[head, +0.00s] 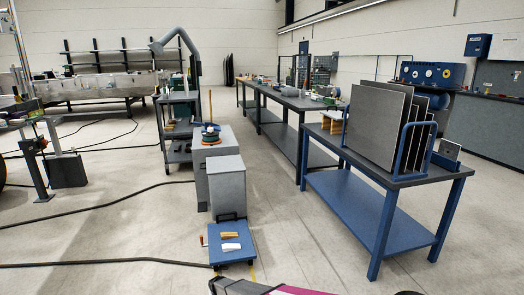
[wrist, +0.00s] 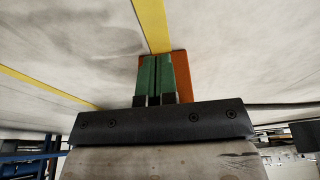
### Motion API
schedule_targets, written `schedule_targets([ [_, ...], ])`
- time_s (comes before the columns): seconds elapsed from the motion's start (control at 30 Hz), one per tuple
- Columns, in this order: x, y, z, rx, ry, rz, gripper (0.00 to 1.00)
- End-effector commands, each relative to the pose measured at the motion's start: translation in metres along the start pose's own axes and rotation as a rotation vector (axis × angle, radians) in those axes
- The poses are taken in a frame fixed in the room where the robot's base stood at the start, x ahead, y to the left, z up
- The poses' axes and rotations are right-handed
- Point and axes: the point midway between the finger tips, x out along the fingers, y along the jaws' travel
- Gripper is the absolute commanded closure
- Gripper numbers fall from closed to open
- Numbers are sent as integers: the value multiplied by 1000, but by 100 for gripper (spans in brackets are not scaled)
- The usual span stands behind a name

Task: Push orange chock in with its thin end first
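In the wrist view my gripper (wrist: 154,72) shows two green-padded fingers side by side with only a thin gap between them. An orange piece (wrist: 182,76), which looks like the orange chock, lies directly behind the fingers and shows on both sides of them. I cannot tell whether it touches the fingers. Its thin end cannot be made out. In the head view an orange-yellow block (head: 230,235) and a white block (head: 231,247) lie on a small blue platform (head: 243,256). My gripper is not clear in the head view; only part of my arm shows at the bottom edge.
A grey box-shaped stand (head: 226,186) rises behind the blue platform. A blue bench (head: 360,208) with upright panels stands on the right. Black cables (head: 100,207) cross the floor on the left. A yellow floor stripe (wrist: 152,25) runs beyond the orange piece. Open floor lies between platform and bench.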

Motion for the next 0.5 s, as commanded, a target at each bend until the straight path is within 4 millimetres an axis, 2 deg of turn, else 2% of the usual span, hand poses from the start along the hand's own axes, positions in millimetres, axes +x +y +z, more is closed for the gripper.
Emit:
schedule_targets([
  [0.5, 4, 0, -15, 1, 2, -1, 100],
])
